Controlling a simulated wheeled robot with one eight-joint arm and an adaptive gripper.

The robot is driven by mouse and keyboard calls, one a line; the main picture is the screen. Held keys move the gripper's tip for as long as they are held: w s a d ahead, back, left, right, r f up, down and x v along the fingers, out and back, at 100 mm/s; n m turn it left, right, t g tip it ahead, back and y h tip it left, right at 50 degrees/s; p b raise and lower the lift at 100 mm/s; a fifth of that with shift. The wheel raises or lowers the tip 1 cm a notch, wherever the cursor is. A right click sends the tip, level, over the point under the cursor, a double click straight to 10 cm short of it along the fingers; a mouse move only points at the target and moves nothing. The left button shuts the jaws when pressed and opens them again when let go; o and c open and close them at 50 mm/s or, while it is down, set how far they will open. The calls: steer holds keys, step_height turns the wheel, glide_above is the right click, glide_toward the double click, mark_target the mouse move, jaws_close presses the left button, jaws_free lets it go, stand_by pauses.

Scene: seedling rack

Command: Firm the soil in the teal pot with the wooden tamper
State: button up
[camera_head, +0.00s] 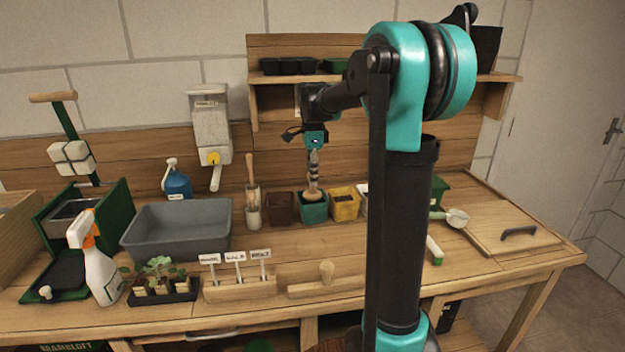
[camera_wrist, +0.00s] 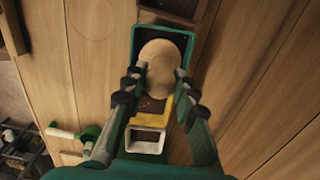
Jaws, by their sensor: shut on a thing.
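The teal pot (camera_head: 314,214) stands in a row of pots at the back of the bench. My gripper (camera_head: 314,178) points straight down above it, shut on the wooden tamper (camera_head: 313,194). The tamper's round pale base is at the pot's mouth. In the wrist view, the tamper (camera_wrist: 160,62) lies between my fingertips (camera_wrist: 160,82) and inside the outline of the teal pot's rim (camera_wrist: 189,46). A strip of dark soil shows beside it. The base covers much of the soil, and I cannot tell whether it presses on it.
A brown pot (camera_head: 280,209) stands just left of the teal pot and a yellow pot (camera_head: 345,206) just right. A holder with upright wooden tools (camera_head: 253,214) and a grey tub (camera_head: 178,232) are further left. Plant labels (camera_head: 235,257) stand in front. A shelf (camera_head: 285,79) hangs behind.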

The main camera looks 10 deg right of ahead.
steer(key=shift+r, duration=3.85)
